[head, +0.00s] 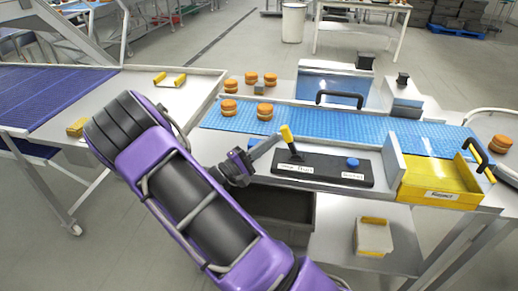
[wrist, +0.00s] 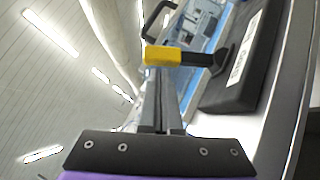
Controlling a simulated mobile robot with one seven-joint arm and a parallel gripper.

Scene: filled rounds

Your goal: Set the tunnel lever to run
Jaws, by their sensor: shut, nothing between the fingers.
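The tunnel lever (head: 287,135) has a yellow grip on a short black stem and rises from a dark control panel (head: 330,171), leaning a little left. The panel has two white labels, too small to read surely, and a blue button (head: 352,162). My gripper (head: 277,139) is shut and empty, its tips just left of the lever's yellow grip. In the wrist view the yellow grip (wrist: 178,57) lies across just beyond my shut fingertips (wrist: 160,75). I cannot tell whether they touch it.
A blue conveyor belt (head: 375,127) with a tunnel and black handle (head: 340,96) runs behind the panel. Orange rounds stand in stacks at its left. A yellow reject bin (head: 440,180) is right of the panel. A purple-blue mesh table (head: 50,90) is at left.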

